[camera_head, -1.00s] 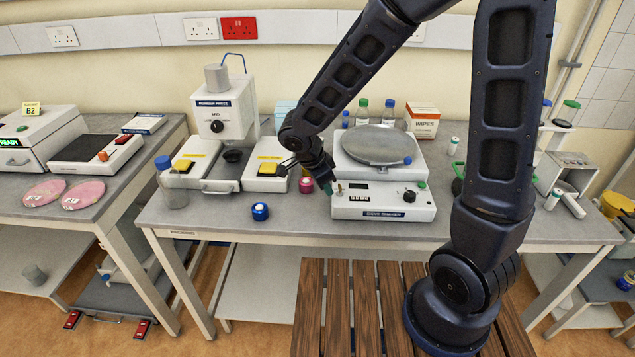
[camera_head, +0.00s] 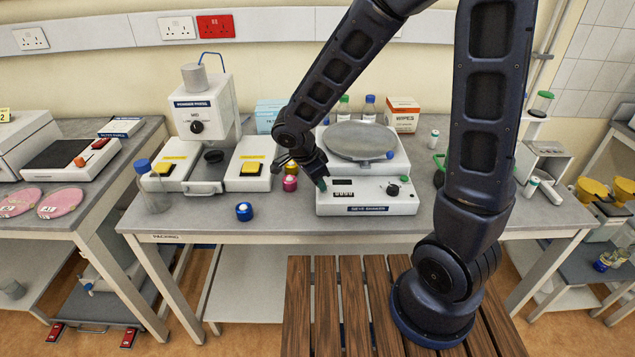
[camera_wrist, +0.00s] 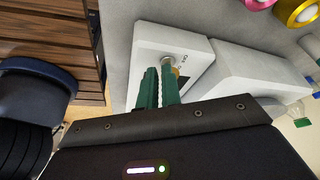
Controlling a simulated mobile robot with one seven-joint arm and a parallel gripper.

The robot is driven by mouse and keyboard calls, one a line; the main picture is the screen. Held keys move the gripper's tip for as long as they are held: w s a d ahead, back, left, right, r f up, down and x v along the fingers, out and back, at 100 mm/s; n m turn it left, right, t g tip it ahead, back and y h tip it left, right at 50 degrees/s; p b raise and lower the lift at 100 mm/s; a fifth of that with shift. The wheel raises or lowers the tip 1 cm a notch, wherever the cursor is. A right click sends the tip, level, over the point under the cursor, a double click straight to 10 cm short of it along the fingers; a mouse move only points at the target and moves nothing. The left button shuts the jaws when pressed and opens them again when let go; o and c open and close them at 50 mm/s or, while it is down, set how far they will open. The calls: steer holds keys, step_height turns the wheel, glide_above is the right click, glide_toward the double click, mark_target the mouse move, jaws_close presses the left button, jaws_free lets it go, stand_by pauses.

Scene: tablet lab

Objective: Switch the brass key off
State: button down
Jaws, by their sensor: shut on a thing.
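The sieve shaker (camera_head: 368,197) stands on the packing bench, with a counter display and a black knob on its front panel. My gripper (camera_head: 322,184) is at the left end of that panel and hides the key there. In the wrist view the green fingers of my gripper (camera_wrist: 160,85) are close together at the panel. The brass key (camera_wrist: 177,71) shows as a small golden part by a round metal collar, right at the fingertips. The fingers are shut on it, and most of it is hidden. Whether it stands at on or off cannot be read.
The powder press (camera_head: 206,110) is further left. A wipes box (camera_head: 403,114) and bottles stand behind. The bench front between blue pot and shaker is clear.

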steer(key=shift+w+d, duration=0.2)
steer(key=shift+d, duration=0.3)
steer(key=shift+w+a, duration=0.45)
steer(key=shift+a, duration=0.05)
steer(key=shift+s+a, duration=0.25)
steer(key=shift+a, duration=0.15)
steer(key=s+a+r, duration=0.5)
steer(key=s+r, duration=0.1)
steer(key=r, duration=0.3)
steer(key=shift+s+a+f+n+t+h, duration=0.7)
steer(key=shift+s+a+f+t+h, duration=0.15)
steer(key=shift+t, duration=0.25)
steer(key=shift+s+a+f+n+t+h, duration=0.75)
steer(key=shift+a+f+t+h, duration=0.15)
steer(key=shift+t, duration=0.2)
